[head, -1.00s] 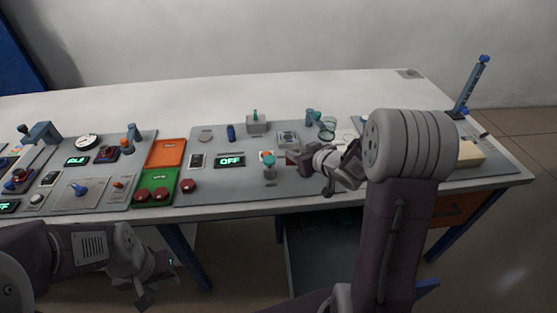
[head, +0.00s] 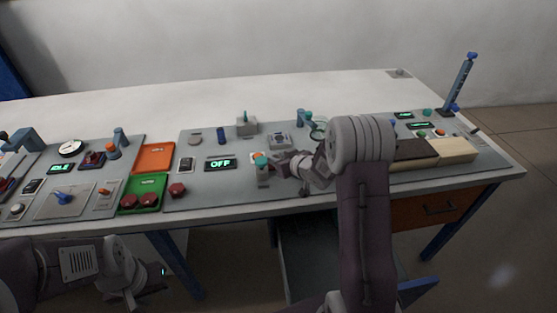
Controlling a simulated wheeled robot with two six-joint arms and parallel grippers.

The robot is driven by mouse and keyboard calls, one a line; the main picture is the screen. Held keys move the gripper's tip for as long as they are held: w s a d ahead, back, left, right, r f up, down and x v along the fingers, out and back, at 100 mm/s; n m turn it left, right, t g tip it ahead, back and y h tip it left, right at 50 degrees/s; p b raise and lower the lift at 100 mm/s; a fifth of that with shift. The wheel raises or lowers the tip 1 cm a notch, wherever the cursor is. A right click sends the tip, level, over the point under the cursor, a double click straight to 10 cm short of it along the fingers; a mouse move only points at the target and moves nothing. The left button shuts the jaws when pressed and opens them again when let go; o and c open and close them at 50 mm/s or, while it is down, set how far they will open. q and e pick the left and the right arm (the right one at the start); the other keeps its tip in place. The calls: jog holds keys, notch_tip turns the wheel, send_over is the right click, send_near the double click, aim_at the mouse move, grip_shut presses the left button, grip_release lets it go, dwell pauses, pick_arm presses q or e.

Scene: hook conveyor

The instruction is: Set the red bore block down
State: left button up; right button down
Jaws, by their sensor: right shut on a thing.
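My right gripper (head: 282,164) is low over the grey panel (head: 220,190), pointing left, right beside a small grey post with a teal top (head: 262,168). It is shut on the red bore block, which the fingers and wrist hide almost wholly. I cannot tell whether the block touches the panel. My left gripper (head: 146,287) hangs empty in front of the table's edge, below the table top, with its fingers apart.
A green tray (head: 128,208) holds dark red pieces, and another red piece (head: 177,191) lies beside it. An orange tray (head: 155,158) is behind. An OFF display (head: 220,164) is left of the post. A pale block (head: 455,150) lies at right.

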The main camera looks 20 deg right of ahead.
jog(key=shift+f, duration=0.1)
jog(key=c, duration=1)
grip_release()
